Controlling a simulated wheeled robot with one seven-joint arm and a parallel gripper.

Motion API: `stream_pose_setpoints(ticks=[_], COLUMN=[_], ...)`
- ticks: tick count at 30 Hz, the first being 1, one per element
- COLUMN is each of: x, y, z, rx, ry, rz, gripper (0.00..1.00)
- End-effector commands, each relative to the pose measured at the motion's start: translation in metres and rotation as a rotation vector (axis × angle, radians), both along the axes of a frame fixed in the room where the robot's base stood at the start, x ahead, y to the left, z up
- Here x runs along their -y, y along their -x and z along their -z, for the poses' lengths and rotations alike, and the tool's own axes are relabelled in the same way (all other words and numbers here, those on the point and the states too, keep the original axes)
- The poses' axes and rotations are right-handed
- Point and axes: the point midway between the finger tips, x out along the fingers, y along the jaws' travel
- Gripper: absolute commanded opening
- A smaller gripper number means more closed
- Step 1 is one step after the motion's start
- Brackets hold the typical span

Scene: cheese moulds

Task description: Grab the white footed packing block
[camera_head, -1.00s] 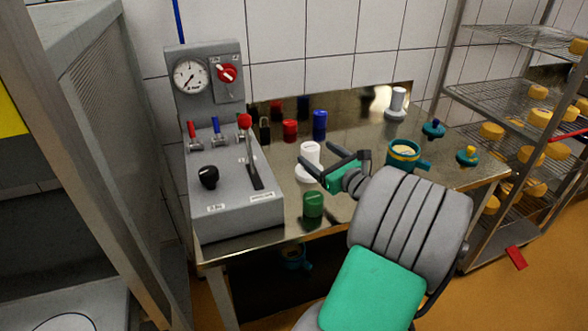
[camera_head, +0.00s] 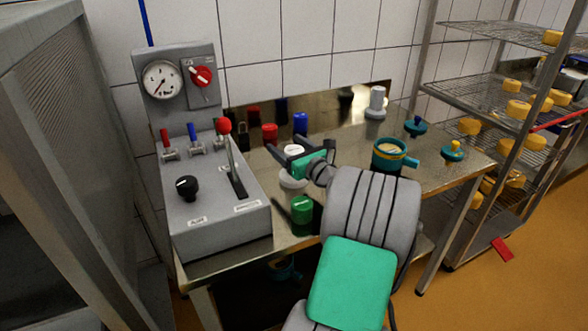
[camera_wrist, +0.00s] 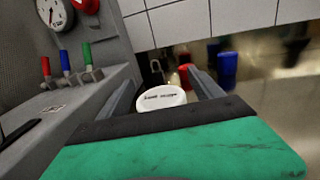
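The white footed packing block (camera_head: 292,182) stands upright on the steel table, with a round top and a wider base. My gripper (camera_head: 284,143) is at its upper part and hides its middle in the head view. In the wrist view its white labelled top (camera_wrist: 160,96) lies between the two fingers of my gripper (camera_wrist: 160,78). The fingers are apart, with a visible gap on each side of the top; I see no contact. A paler grey-white footed block (camera_head: 376,103) stands at the table's back right.
A grey control box (camera_head: 215,215) with a lever (camera_head: 232,160) stands close on the left. A green block (camera_head: 302,215) is in front. Red (camera_head: 270,133) and blue (camera_head: 300,124) blocks stand behind. A teal mould (camera_head: 390,157) is at right.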

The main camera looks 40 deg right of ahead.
Motion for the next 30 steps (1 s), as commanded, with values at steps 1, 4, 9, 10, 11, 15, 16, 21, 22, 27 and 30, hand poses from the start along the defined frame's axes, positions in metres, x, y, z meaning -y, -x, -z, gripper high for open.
stream_pose_setpoints(ticks=[1, 4, 9, 10, 11, 15, 16, 21, 22, 27, 30], x=[0.0002, 0.0004, 0.0006, 0.0007, 0.0007, 0.0008, 0.0008, 0.0009, 0.0009, 0.0009, 0.0010], y=[0.0002, 0.0006, 0.0008, 0.0009, 0.0009, 0.0010, 0.0010, 0.0011, 0.0011, 0.0011, 0.0011], z=[0.0000, 0.0000, 0.0001, 0.0001, 0.0000, 0.0001, 0.0001, 0.0001, 0.0001, 0.0002, 0.0002], rx=[0.000, 0.000, 0.000, 0.000, 0.000, 0.000, 0.000, 0.000, 0.000, 0.000, 0.000], ry=[0.000, 0.000, 0.000, 0.000, 0.000, 0.000, 0.000, 0.000, 0.000, 0.000, 0.000], rz=[0.000, 0.001, 0.001, 0.001, 0.001, 0.001, 0.001, 0.002, 0.002, 0.002, 0.002], gripper=[0.72, 0.64, 0.50, 0.48, 0.45, 0.34, 0.31, 0.17, 0.15, 0.01, 0.00])
